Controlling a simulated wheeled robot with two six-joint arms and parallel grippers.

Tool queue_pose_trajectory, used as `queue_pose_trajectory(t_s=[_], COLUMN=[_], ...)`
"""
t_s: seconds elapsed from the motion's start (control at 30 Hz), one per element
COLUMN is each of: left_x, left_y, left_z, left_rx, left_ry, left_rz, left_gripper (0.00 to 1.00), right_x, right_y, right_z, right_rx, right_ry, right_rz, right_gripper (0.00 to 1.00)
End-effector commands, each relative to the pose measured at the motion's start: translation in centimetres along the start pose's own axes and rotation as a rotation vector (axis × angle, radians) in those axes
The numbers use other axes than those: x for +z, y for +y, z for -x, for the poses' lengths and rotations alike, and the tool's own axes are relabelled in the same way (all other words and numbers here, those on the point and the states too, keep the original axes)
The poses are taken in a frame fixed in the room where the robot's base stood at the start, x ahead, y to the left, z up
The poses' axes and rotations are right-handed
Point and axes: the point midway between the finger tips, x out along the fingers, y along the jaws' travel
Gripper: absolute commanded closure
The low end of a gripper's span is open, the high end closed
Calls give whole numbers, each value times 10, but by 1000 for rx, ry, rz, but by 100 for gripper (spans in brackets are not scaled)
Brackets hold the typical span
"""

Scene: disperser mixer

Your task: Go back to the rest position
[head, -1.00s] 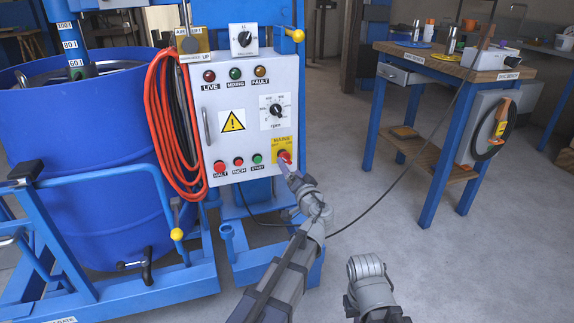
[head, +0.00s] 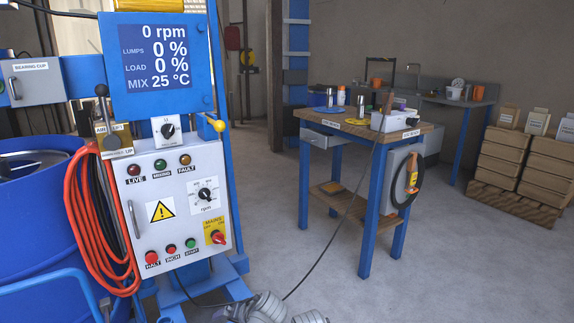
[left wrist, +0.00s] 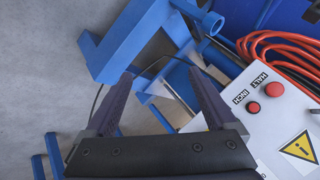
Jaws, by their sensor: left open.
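My left gripper (left wrist: 160,82) shows in the left wrist view, open, with nothing between its two dark fingers. It is over the blue frame of the mixer, beside the white control cabinet (left wrist: 252,128). In the head view the cabinet (head: 172,192) stands at the left, with its red mains switch (head: 217,237) on a yellow plate uncovered. Only grey parts of my arms show at the bottom edge there, and neither gripper can be seen in that view. My right gripper is not in view.
The blue mixer frame (head: 222,95) holds a display (head: 157,65) reading 0 rpm. An orange hose (head: 85,225) hangs beside the cabinet, and a blue drum (head: 35,235) stands at far left. A workbench (head: 365,133) stands at right. A cable crosses the open floor (head: 450,270).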

Motion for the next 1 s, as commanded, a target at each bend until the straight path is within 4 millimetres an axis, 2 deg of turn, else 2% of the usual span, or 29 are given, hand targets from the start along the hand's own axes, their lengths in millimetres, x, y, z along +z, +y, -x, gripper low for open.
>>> queue_pose_trajectory(t_s=[0.03,0.1,0.27,0.4,0.77,1.0], left_x=[19,42,86,118,83,52], left_y=[8,25,56,75,32,-11], left_z=[17,31,70,109,168,226], left_rx=[73,169,376,552,553,552], left_ry=[-68,-152,-297,-392,-393,-394], left_rz=[-33,-83,-197,-302,-297,-293], left_gripper=[10,10,10,10,10,10], right_x=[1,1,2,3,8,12], right_y=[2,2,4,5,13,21], right_z=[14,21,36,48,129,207], right_rx=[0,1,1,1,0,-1], right_ry=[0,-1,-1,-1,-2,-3], right_rz=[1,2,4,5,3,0], right_gripper=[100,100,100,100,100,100])
